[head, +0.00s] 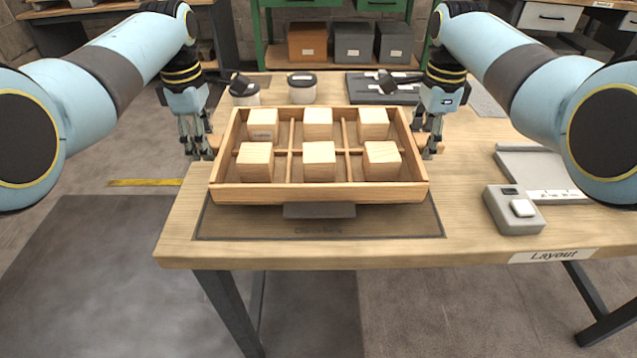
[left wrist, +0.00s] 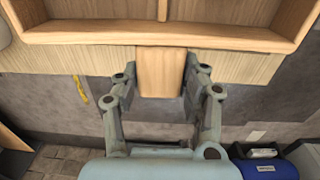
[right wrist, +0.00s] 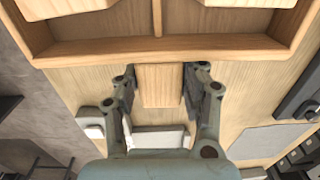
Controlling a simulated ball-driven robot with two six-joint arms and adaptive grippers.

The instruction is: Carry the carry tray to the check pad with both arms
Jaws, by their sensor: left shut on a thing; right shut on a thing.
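The carry tray (head: 318,194) is a wooden box with thin dividers, and several pale wooden blocks (head: 320,160) stand in its compartments. It looks level and lies over the check pad (head: 415,228), a dark mat at the table's front edge. I cannot tell whether the tray touches the pad. My left gripper (head: 203,147) is shut on the tray's left handle (left wrist: 161,70), seen between its fingers in the left wrist view. My right gripper (head: 432,143) is shut on the right handle (right wrist: 159,85), seen in the right wrist view.
A dark grey piece (head: 319,211) shows below the tray's front wall. A grey box with a white button (head: 515,210) and a grey tray (head: 550,175) stand at the right. Two lidded jars (head: 302,89) and a dark tool tray (head: 365,88) are behind.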

